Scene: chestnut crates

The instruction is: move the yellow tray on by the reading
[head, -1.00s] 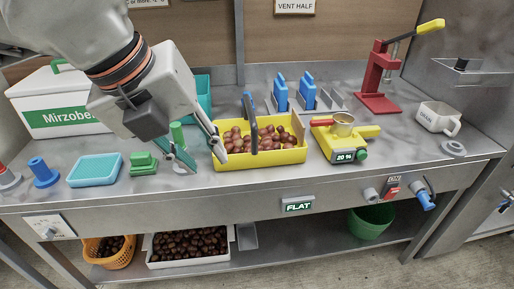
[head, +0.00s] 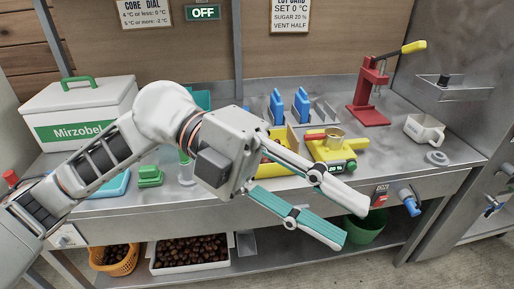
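The yellow tray (head: 274,170) stands on the steel counter, mostly hidden behind my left gripper; only yellow bits of it show. A sign (head: 291,16) reads set 0 °C, sugar 20 %, vent half. My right gripper is not in view.
A core dial sign (head: 158,12) and an OFF display (head: 202,12) are on the wall. A red press (head: 370,100), a white jug (head: 421,129) and a white Mirzobel box (head: 80,110) stand on the counter. A chestnut crate (head: 190,268) and orange basket (head: 115,262) are below.

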